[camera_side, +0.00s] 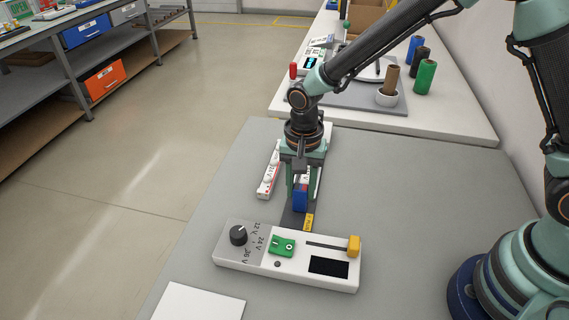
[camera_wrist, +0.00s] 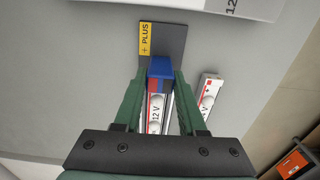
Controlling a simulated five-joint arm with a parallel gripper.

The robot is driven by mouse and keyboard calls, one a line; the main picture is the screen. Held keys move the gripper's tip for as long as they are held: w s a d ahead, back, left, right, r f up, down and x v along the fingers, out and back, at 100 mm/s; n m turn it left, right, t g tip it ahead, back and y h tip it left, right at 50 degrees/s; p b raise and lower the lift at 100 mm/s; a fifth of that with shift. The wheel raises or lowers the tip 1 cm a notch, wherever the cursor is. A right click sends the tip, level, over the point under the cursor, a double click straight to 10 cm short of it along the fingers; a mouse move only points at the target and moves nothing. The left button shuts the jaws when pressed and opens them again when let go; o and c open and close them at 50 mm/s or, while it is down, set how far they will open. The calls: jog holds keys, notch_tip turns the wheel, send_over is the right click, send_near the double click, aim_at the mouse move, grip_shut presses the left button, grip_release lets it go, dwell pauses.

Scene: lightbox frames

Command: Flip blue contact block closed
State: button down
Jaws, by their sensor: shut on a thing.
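The blue contact block (camera_side: 300,200) is at the near end of a white strip, by the dark plate with the yellow plus label (camera_side: 308,222). In the wrist view the block (camera_wrist: 160,68) has a red part, and the strip marked 12 V (camera_wrist: 155,113) runs back from it between my fingers. My gripper (camera_side: 299,196) points down with its green fingers on either side of the block. In the wrist view my gripper (camera_wrist: 161,73) is shut on the block, its tips at the block's sides. The fingers partly hide the strip.
A white control box (camera_side: 285,262) with a black knob, green part, yellow slider and dark display stands just in front of the plate. A second white and red strip (camera_side: 268,175) lies to the left. A white sheet (camera_side: 195,302) lies at the front.

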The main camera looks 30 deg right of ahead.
aim_at(301, 185)
jog(key=shift+w+d, duration=0.2)
jog(key=shift+c, duration=2.4)
grip_release()
notch_tip(301, 185, up, 12)
jog(key=shift+r, duration=0.1)
